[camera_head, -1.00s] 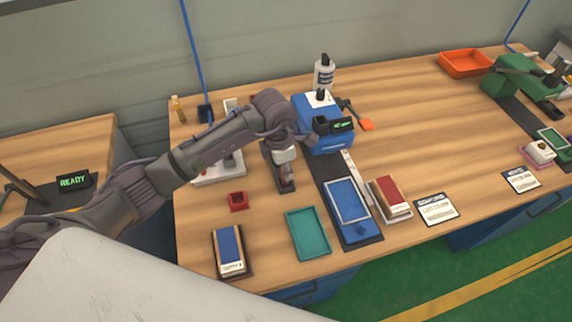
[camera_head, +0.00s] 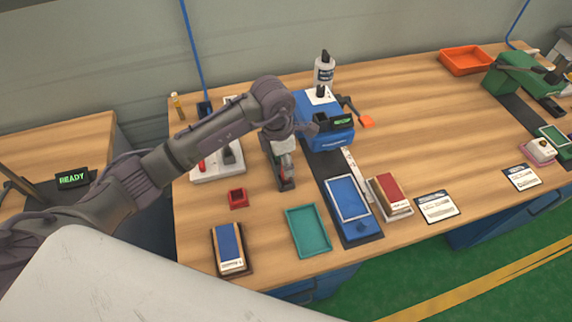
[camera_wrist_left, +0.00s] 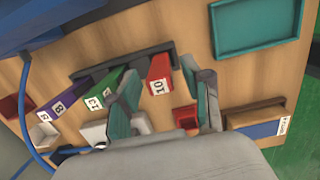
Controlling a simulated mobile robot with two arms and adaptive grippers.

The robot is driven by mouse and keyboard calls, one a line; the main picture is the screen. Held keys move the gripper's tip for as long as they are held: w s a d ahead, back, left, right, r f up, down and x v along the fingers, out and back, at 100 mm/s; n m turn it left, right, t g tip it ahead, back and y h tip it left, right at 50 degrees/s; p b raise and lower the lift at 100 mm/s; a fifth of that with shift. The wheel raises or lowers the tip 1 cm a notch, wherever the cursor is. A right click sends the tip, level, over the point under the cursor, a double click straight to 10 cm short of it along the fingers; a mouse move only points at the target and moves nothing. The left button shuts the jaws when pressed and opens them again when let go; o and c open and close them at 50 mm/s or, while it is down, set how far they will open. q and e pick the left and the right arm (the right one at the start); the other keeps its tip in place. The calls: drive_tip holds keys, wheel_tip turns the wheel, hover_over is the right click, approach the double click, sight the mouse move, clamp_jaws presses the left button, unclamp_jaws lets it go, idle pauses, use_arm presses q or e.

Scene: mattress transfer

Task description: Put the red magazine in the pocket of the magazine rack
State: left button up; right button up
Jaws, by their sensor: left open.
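A red block labelled 10, which looks like the red magazine (camera_wrist_left: 160,80), stands at the near end of a dark rack (camera_wrist_left: 122,62) in the left wrist view. Green (camera_wrist_left: 104,92) and purple (camera_wrist_left: 60,106) labelled blocks stand in line with it. My left gripper (camera_wrist_left: 160,88) is open, its fingers on either side of the red block; contact cannot be told. I cannot tell which pocket is empty. My right gripper is out of view.
A small red box (camera_head: 238,198), a teal tray (camera_head: 308,230) and a blue-and-white block in a dark holder (camera_head: 229,249) lie nearer. The blue machine (camera_head: 325,128) is close on the right.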

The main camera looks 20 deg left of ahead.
use_arm(q)
wheel_tip(320, 180, up, 10)
drive_tip(key=a+b, duration=0.1)
drive_tip(key=b, duration=0.1)
drive_tip(key=shift+s, duration=0.35)
drive_tip(key=shift+f, duration=0.1)
idle(0.6)
